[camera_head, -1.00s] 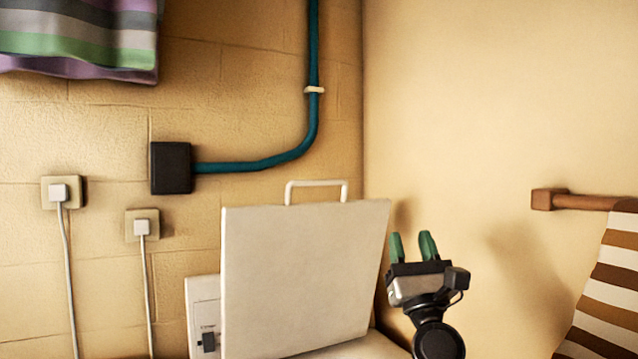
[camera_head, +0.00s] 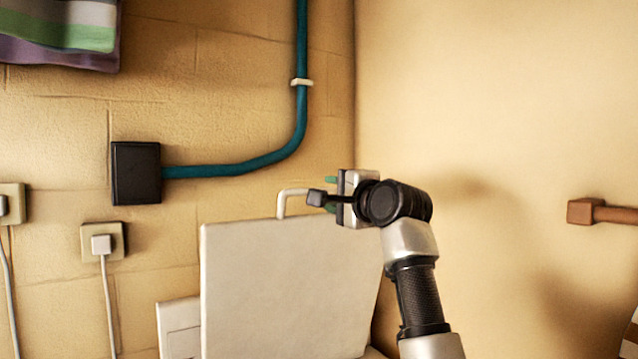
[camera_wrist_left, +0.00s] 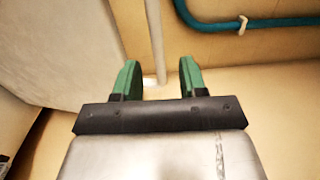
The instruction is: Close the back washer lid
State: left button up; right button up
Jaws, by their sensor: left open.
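The white washer lid (camera_head: 285,290) stands raised, nearly upright, in the head view. Its pale bar handle (camera_head: 283,205) rises from the top edge, and my left gripper hides its right part. My left gripper (camera_head: 331,195) is at the lid's upper right, beside the handle, with its green fingers pointing left and away. In the left wrist view the gripper (camera_wrist_left: 159,65) is open. The handle bar (camera_wrist_left: 154,40) shows in the gap between the fingers, and the lid (camera_wrist_left: 60,45) lies to the left. I cannot tell whether the fingers touch the handle. My right gripper is not in view.
A teal pipe (camera_head: 235,166) runs along the back wall to a black box (camera_head: 136,172). A plugged socket (camera_head: 103,242) is at left. A brown bar (camera_head: 600,212) juts from the right wall.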

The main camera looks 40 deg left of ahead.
pick_arm(q)
jog(key=p+x, duration=0.2)
jog(key=x, duration=0.4)
jog(key=shift+a+f, duration=0.15)
jog(key=shift+a, duration=0.05)
grip_shut()
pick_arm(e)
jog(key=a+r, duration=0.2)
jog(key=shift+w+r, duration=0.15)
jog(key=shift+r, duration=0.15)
